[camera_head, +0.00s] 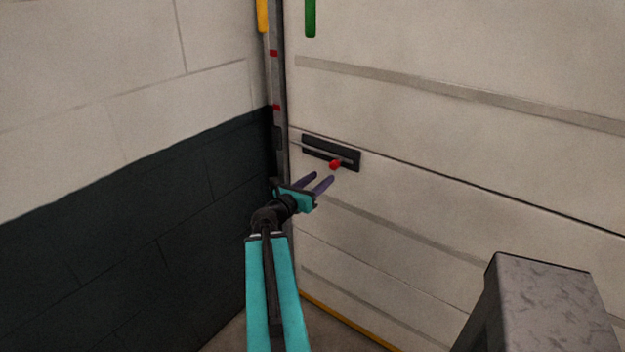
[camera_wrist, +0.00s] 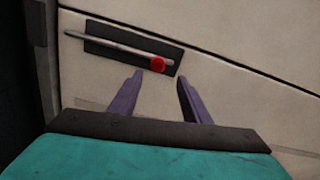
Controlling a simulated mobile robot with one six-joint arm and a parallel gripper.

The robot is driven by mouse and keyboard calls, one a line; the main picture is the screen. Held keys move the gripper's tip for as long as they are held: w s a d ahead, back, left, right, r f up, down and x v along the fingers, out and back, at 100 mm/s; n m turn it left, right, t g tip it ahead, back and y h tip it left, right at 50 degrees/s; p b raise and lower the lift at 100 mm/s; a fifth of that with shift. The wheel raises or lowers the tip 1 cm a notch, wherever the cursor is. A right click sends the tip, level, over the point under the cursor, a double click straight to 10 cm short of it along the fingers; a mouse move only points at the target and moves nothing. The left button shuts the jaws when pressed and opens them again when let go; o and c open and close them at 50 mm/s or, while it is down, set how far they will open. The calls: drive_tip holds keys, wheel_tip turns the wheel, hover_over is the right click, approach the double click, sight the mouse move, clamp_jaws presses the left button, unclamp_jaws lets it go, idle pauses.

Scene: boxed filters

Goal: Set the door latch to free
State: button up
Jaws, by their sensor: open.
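The door latch (camera_head: 318,148) is a dark plate with a grey sliding bar and a red knob (camera_head: 335,164), mounted on the pale panelled door (camera_head: 430,150). In the wrist view the latch plate (camera_wrist: 98,45) lies beyond the fingertips, with its red knob (camera_wrist: 158,64) near the plate's right end. My gripper (camera_head: 321,178) is open and empty, with two purple fingers pointing toward the door just below the knob. In the wrist view the knob shows above the gap between the fingers (camera_wrist: 160,79). I cannot tell whether the fingertips touch the door.
A dark and white block wall (camera_head: 130,130) meets the door at the left, beside a grey upright rail (camera_head: 277,90) with red marks. Green (camera_head: 310,15) and yellow (camera_head: 262,14) pieces show at the top. A grey block (camera_head: 540,310) stands at the lower right.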

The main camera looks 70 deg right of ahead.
drive_tip(key=shift+p+v, duration=1.4)
drive_tip(key=shift+p, duration=2.8)
drive_tip(key=shift+a+r+p, duration=0.1)
drive_tip(key=shift+a+p, duration=0.2)
drive_tip(key=shift+p, duration=0.35)
drive_tip(key=shift+w, duration=0.1)
